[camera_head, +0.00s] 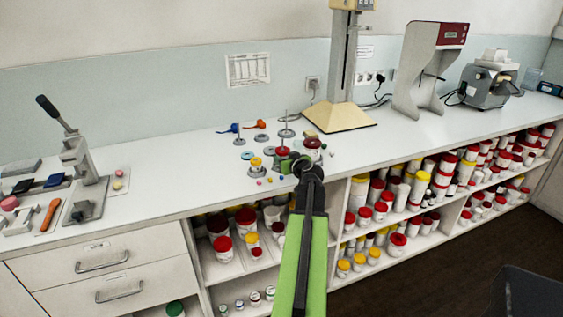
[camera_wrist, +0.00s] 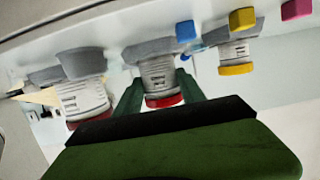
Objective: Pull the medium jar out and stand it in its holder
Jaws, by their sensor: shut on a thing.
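The medium jar, white with a red lid, stands in the middle of a row of three jars in the head view (camera_head: 283,151) and in the wrist view (camera_wrist: 160,76). My gripper (camera_head: 288,158) is shut on it, with green fingers on either side. In the wrist view, which looks upside down, its lower end meets a grey holder (camera_wrist: 150,49); I cannot tell whether it is seated or lifted. A larger red-lidded jar (camera_head: 312,146) stands to its right and a smaller yellow-lidded jar (camera_head: 256,163) to its left.
Several small coloured blocks lie near the counter's front edge, including a yellow one (camera_wrist: 241,18). Grey rings and a thin upright rod (camera_head: 286,122) stand behind the jars. A machine with a cream base (camera_head: 340,118) is at the back right.

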